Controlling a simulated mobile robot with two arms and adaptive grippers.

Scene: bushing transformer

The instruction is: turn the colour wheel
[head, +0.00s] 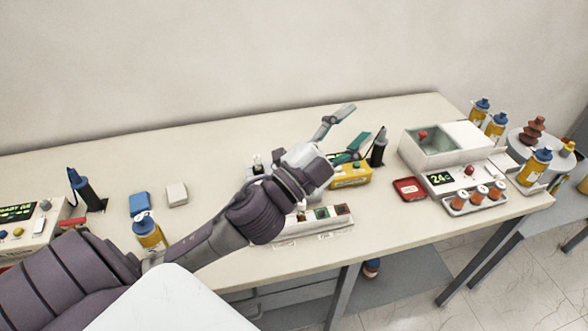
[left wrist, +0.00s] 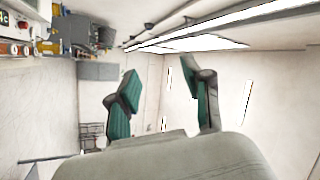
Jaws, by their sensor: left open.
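I cannot make out for sure which thing is the colour wheel. A round grey disc (head: 517,142) at the right end of the table bears a brown ribbed bushing (head: 533,129) and blue-capped yellow bottles. My left gripper (head: 348,128) is in the middle of the head view, above the table and well to the left of the disc. Its two green-padded fingers are spread and empty. The left wrist view shows the open fingers (left wrist: 158,75) with nothing between them. My right gripper is in neither view.
A grey-white machine (head: 410,151) with a green display stands left of the disc. The table's back left is clear. My left arm hides part of its middle.

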